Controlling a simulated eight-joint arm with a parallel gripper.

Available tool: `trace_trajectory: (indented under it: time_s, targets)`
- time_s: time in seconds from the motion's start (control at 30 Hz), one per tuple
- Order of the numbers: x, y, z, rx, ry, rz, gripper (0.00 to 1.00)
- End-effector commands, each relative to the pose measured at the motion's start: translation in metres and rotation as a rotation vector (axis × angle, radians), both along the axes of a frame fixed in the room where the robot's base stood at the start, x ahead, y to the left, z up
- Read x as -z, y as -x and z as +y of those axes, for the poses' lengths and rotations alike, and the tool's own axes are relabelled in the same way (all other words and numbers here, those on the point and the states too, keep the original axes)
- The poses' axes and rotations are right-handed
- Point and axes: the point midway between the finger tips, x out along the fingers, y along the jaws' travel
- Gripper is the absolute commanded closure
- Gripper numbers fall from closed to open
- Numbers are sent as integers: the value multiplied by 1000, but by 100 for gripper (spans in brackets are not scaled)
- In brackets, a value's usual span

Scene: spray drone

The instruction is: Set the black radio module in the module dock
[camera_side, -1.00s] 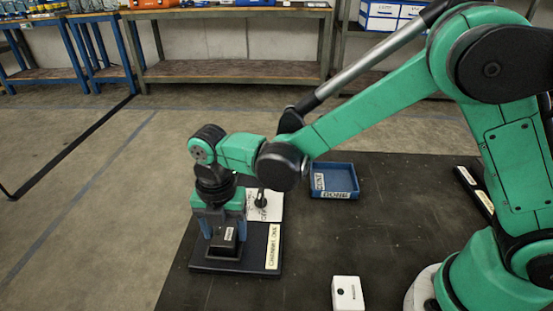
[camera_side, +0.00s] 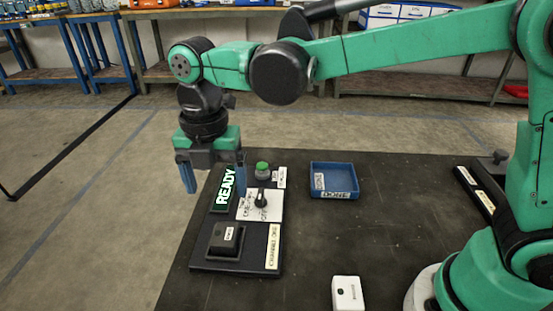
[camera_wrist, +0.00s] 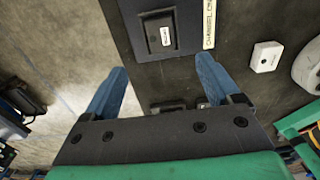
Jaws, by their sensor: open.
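The black radio module (camera_side: 226,238), with a small white label, sits in the module dock (camera_side: 212,264) on the dark board at the front left of the mat. It looks level in the dock. My gripper (camera_side: 214,181) is open and empty, raised above and behind the module, clear of it. In the wrist view the module (camera_wrist: 160,32) shows beyond the spread blue fingers of my gripper (camera_wrist: 161,66), with nothing between them.
Behind the dock are a READY sign (camera_side: 223,190) with bright letters, a black knob (camera_side: 261,198) on a white plate and a green button (camera_side: 262,167). A blue DONE tray (camera_side: 334,193) stands right of them. A white box (camera_side: 347,293) lies at the front. The mat's middle is clear.

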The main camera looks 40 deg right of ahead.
Motion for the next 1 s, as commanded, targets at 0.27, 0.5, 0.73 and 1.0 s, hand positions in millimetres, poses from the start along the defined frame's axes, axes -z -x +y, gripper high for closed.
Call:
trace_trajectory:
  time_s: [0.27, 0.5, 0.73, 1.0]
  targets:
    - [-22, 2, -10, 94, -12, -21, 17]
    - [-34, 20, -79, 907, -170, -185, 17]
    - [-21, 54, -142, 1800, -483, -296, 17]
    - [-6, 70, -167, 2245, -721, -303, 17]
